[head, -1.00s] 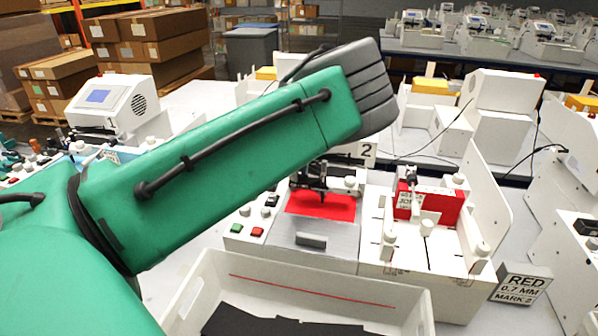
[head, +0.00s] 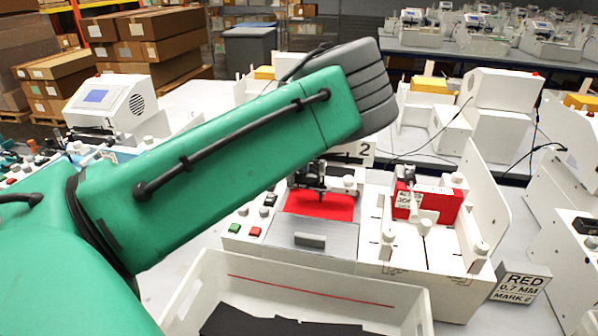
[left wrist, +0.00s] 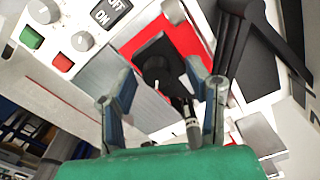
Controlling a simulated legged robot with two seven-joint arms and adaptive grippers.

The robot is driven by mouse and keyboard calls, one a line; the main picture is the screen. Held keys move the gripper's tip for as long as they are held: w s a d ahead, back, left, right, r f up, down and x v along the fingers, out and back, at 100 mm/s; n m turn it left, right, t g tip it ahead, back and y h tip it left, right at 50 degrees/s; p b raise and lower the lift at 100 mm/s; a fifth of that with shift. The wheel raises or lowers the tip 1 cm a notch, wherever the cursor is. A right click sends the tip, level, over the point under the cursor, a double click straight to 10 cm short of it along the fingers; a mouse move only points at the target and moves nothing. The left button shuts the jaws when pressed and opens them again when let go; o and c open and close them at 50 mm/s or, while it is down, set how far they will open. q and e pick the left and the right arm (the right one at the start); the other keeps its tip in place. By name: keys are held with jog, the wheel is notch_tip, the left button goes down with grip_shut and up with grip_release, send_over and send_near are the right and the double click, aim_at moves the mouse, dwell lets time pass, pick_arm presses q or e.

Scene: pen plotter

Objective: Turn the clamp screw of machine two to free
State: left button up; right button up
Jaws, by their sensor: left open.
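Machine two (head: 320,240), marked by a "2" sign (head: 360,150), stands in the middle of the head view with a red sheet (head: 322,207) on its bed. A dark pen carriage (head: 312,178) shows over the sheet, partly hidden by my arm. In the left wrist view, a round black knob (left wrist: 155,68), which looks like the clamp screw, sits on a dark block over the red sheet. My left gripper (left wrist: 160,72) is open, with a finger to either side of the knob; contact cannot be told. A pen-like barrel (left wrist: 191,125) shows near the right finger. My right gripper is not in view.
A white tray (head: 205,292) with black pieces stands in front of the machine. A white rack (head: 400,255) with a red box (head: 440,203) is to its right, near a "RED 0.7 MM MARK 2" sign (head: 520,283). Buttons and knobs line the machine's left side.

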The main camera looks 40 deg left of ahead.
pick_arm(q)
notch_tip(320, 180, up, 12)
jog(key=shift+f, duration=0.2)
jog(key=shift+w, duration=0.1)
dwell(0.4)
jog(key=shift+f, duration=0.1)
